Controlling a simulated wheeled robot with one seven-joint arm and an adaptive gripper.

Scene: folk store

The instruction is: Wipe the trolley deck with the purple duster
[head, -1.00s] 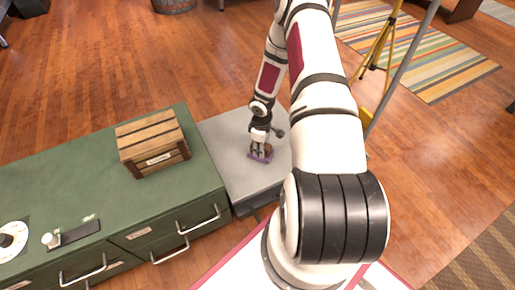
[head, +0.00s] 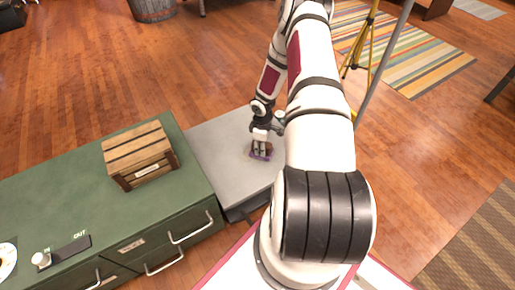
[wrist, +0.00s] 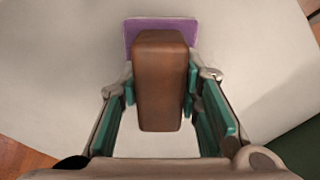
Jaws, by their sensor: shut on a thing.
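The purple duster has a brown block handle and a purple pad. In the wrist view the duster (wrist: 160,80) sits between the fingers of my gripper (wrist: 160,95), which is shut on the handle; the pad shows beyond it. In the head view the duster (head: 261,156) is low over the grey trolley deck (head: 215,150), below my gripper (head: 261,146). I cannot tell for certain whether the pad touches the deck. My arm hides the deck's right part.
A green cabinet (head: 60,185) adjoins the deck on the left, with a wooden crate (head: 140,155) on top. A yellow tripod (head: 358,50) stands beyond my arm at the right. The deck left of the duster is clear.

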